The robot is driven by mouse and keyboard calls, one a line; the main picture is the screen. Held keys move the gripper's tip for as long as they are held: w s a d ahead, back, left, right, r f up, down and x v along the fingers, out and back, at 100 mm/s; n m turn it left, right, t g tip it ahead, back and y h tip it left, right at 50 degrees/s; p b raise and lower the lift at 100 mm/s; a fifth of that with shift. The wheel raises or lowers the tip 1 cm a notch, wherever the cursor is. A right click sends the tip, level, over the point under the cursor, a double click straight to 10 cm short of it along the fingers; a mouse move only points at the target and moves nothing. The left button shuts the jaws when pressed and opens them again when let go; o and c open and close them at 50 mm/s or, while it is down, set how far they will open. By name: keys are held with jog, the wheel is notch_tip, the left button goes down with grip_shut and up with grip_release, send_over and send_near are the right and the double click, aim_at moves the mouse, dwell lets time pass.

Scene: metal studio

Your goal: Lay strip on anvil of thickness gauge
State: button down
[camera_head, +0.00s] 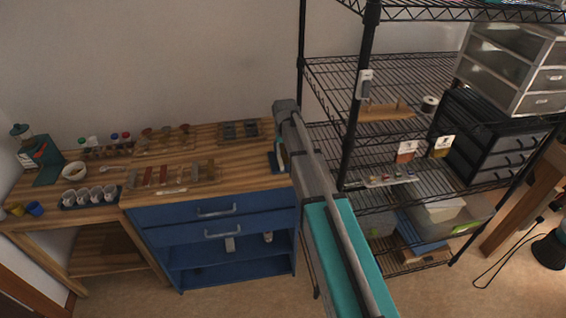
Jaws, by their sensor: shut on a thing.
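A low wooden rack (205,183) on the bench holds several strips, among them a dark red one (149,176) and grey ones. A pale flat piece (172,190) lies along its front. A small dark blue item with a light blue upright part (275,162) stands at the bench's right end, partly covered by my arm; it may be the thickness gauge, but its anvil cannot be made out. My arm reaches up from the bottom to the bench's right end. My gripper is hidden behind it, and so is anything in it.
The wooden bench top (240,176) has free room right of the rack. A dark tray (240,131), small bottles (104,143), a row of cups (90,197) and a teal machine (46,168) stand on it. A black wire shelf (330,75) rises close to the arm's right.

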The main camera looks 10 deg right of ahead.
aim_at(280, 160)
jog(key=shift+w+a+f, duration=0.2)
jog(key=shift+w+f, duration=0.05)
jog(key=shift+f, duration=0.1)
jog(key=shift+w+a+f+b, duration=0.25)
jog(key=shift+f+b, duration=0.3)
jog(key=shift+b, duration=0.15)
jog(key=shift+f+b, duration=1.45)
jog(key=shift+f, duration=0.1)
jog(key=shift+c, duration=2.2)
grip_release()
jog(key=r+p, duration=0.4)
jog(key=s+r+p, duration=0.1)
jog(key=r+p, duration=0.7)
jog(key=shift+s+r, duration=0.1)
jog(key=shift+s, duration=0.1)
